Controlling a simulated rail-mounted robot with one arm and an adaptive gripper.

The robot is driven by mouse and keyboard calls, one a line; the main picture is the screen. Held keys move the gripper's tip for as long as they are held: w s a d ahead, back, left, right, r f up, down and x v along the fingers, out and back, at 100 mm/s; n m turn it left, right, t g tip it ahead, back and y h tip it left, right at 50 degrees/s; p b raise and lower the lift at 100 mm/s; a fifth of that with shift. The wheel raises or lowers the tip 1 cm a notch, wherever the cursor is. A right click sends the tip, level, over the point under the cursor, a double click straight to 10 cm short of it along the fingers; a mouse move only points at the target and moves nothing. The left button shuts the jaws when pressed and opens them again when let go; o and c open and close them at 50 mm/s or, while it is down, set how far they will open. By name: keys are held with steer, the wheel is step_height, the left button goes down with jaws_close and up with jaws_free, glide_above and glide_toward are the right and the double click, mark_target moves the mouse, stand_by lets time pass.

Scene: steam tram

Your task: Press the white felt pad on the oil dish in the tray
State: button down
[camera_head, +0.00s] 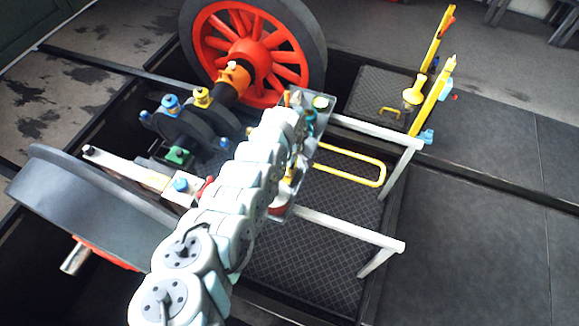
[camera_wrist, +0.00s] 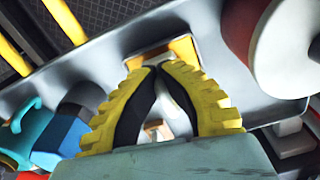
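My gripper (camera_wrist: 158,70) has yellow ribbed fingers with black inner pads. Its fingertips lie close together over the grey metal tray (camera_wrist: 100,60). A pale rounded thing (camera_wrist: 174,105) shows in the gap between the fingers. I cannot tell whether it is the white felt pad or whether it is gripped. An orange-edged piece with a pale middle (camera_wrist: 184,48) lies just past the fingertips, partly hidden by them. I cannot make out the oil dish for certain. In the head view the tray (camera_head: 328,102) is mostly behind my arm, which also hides the gripper.
A red cylinder with a whitish face (camera_wrist: 285,45) is close right of the gripper. A turquoise handled item (camera_wrist: 28,115) and a blue block (camera_wrist: 60,135) are at left. White rails (camera_head: 350,232), a yellow handle (camera_head: 350,160) and a red spoked wheel (camera_head: 255,55) surround the tray.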

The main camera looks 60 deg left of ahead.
steer(key=shift+f, duration=0.6)
stand_by(2.2)
steer(key=shift+r+p, duration=3.65)
steer(key=shift+p, duration=0.2)
